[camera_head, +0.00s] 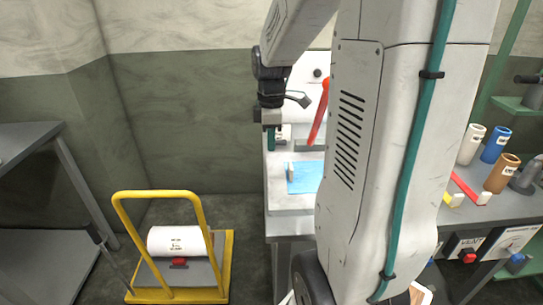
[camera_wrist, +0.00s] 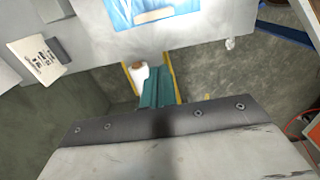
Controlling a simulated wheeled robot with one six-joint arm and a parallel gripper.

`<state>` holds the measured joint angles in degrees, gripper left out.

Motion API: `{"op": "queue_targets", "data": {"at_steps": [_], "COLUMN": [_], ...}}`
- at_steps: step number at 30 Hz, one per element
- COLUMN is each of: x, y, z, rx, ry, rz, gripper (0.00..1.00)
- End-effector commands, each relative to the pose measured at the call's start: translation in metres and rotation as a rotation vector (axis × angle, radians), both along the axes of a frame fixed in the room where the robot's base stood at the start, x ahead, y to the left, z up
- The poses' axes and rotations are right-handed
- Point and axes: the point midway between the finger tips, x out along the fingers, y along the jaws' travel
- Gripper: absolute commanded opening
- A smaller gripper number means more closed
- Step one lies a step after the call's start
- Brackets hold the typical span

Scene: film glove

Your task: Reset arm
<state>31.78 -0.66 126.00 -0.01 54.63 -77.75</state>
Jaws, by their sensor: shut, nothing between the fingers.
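My gripper (camera_head: 271,140) hangs from my arm at the centre of the head view, pointing down, with its teal fingers together and nothing between them. It is in front of the white bench machine, and its exact height over the bench cannot be told. In the wrist view the teal fingers (camera_wrist: 157,82) also show close together and empty, with the floor and the yellow cart far beyond them. My arm's large pale link hides part of the bench.
A blue sheet (camera_head: 303,178) lies on the white bench (camera_head: 290,203), beside a red lever (camera_head: 318,115). A yellow cart (camera_head: 228,260) holding a white roll (camera_head: 178,242) stands at lower left. Brown (camera_head: 502,173), blue (camera_head: 495,145) and white (camera_head: 470,144) cylinders stand on the right-hand table.

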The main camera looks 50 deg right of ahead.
Motion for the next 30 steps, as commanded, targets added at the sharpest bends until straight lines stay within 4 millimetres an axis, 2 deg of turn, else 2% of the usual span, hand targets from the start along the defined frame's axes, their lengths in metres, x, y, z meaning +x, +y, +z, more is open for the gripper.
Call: {"op": "queue_targets", "data": {"at_steps": [5, 14, 17, 20, 23, 30], "x": [0.000, 0.000, -0.002, -0.013, -0.031, -0.081], "y": [0.000, 0.001, 0.002, 0.009, 0.027, 0.107], "z": [0.013, 0.014, 0.014, 0.007, 0.011, 0.037], "rx": [0.001, 0.001, 0.005, 0.022, 0.024, -0.003], "ry": [0.001, 0.001, 0.009, 0.048, 0.078, 0.081], "rz": [0.000, -0.019, -0.103, -0.264, -0.451, -0.812], "gripper": [0.00, 0.00, 0.00, 0.00, 0.00, 0.00]}}
